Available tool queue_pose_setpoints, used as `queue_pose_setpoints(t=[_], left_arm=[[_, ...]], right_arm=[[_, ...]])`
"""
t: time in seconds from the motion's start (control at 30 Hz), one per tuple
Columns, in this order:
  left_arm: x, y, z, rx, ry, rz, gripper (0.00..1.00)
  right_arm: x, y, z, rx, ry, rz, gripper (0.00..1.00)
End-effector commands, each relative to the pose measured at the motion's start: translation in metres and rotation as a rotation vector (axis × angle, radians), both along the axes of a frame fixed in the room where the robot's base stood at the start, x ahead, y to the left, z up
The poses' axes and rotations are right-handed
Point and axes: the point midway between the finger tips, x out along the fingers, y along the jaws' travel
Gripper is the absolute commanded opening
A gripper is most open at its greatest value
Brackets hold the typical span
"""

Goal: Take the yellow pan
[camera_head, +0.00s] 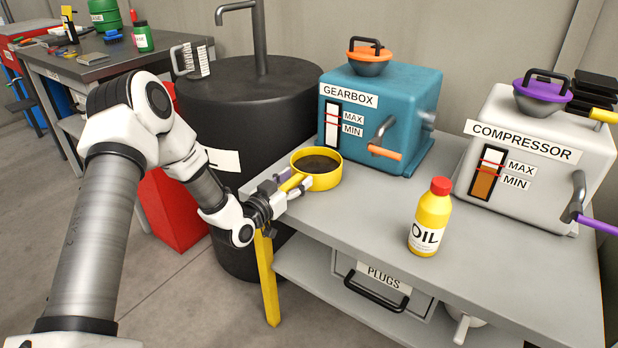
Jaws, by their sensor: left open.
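The yellow pan (333,182) is a round, shallow pan with dark content, upright on the left end of the grey bench (380,225). Its yellow handle points left, toward my left gripper (293,189). My left gripper is open, with its fingers at the pan's handle, close to the rim. Whether the fingers touch the handle cannot be told. My right gripper is not in view.
A yellow oil bottle (429,220) with a red cap stands on the bench. Behind are a teal gearbox (400,100) and a white compressor (540,150). A black drum (240,110) stands left of the bench.

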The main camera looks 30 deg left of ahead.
Motion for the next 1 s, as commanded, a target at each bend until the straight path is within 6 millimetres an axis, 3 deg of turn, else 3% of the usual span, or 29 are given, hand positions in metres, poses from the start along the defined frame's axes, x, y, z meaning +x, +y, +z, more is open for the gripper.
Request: queue_pose_setpoints(t=[0.07, 0.2, 0.23, 0.67, 1.0], left_arm=[[0.0, 0.0, 0.0, 0.0, 0.001, 0.0, 0.56], [0.0, 0.0, 0.0, 0.0, 0.001, 0.0, 0.07], [0.0, 0.0, 0.0, 0.0, 0.001, 0.0, 0.0], [0.0, 0.0, 0.004, 0.0, -0.001, 0.001, 0.0], [-0.005, -0.005, 0.037, -0.002, 0.002, -0.001, 0.0]], right_arm=[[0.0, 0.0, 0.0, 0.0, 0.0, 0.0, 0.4], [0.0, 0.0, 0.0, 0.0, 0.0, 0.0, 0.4], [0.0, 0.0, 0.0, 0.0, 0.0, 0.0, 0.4], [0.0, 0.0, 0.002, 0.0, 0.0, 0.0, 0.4], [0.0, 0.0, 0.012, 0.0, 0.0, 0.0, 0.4]])
